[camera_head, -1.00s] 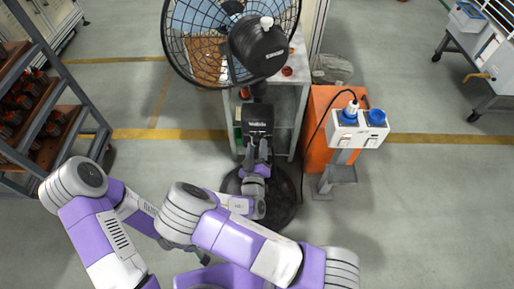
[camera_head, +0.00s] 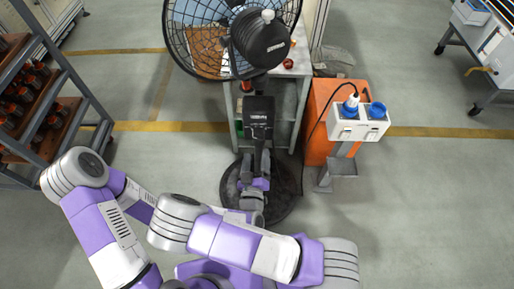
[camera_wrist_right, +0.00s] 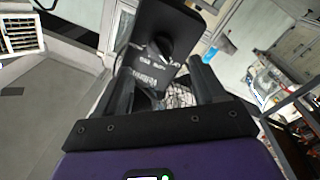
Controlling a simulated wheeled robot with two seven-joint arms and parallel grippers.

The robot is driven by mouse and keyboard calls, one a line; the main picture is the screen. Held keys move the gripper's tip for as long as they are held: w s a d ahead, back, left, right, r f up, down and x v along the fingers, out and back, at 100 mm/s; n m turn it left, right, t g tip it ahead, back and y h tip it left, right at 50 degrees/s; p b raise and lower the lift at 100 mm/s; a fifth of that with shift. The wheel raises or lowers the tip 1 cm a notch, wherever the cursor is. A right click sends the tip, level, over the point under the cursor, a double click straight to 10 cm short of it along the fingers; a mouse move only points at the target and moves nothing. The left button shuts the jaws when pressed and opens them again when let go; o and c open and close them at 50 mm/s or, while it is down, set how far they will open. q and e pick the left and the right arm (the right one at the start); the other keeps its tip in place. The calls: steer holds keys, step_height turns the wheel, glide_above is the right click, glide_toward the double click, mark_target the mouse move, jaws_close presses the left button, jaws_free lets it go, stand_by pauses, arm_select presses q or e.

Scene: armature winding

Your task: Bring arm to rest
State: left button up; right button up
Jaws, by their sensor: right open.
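My right gripper (camera_head: 260,150) is in front of the black control box (camera_head: 258,112) of a standing fan (camera_head: 262,45) in the head view. In the right wrist view, the two dark fingers of my right gripper (camera_wrist_right: 163,88) stand apart with nothing held between them. The control box (camera_wrist_right: 158,50), with its knob and white lettering, is just beyond them; I cannot tell whether they touch. My left arm (camera_head: 95,215) is bent at the lower left of the head view; its gripper is hidden.
The fan's round black base (camera_head: 290,195) is on the floor below my right gripper. An orange box (camera_head: 320,110) and a white socket unit (camera_head: 358,130) stand to the right. A shelf rack (camera_head: 75,75) is at the left.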

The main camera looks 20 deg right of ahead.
steer(key=shift+s+a, duration=0.1)
steer(key=shift+s, duration=0.2)
steer(key=s+d+f+m+g+y+p, duration=0.1)
steer(key=s+d+f+m+g, duration=0.15)
steer(key=f+g, duration=0.35)
steer(key=s+d+f+m+g+y, duration=0.1)
steer(key=s+f+g, duration=0.25)
steer(key=f, duration=0.45)
steer(key=s+a+f+m+g+y+p, duration=0.1)
steer(key=s+a+m+g+y, duration=0.1)
steer(key=s+a+g+y, duration=0.2)
steer(key=shift+s+a+g+y, duration=0.35)
steer(key=shift+s+g+y, duration=1.55)
steer(key=shift+y, duration=0.4)
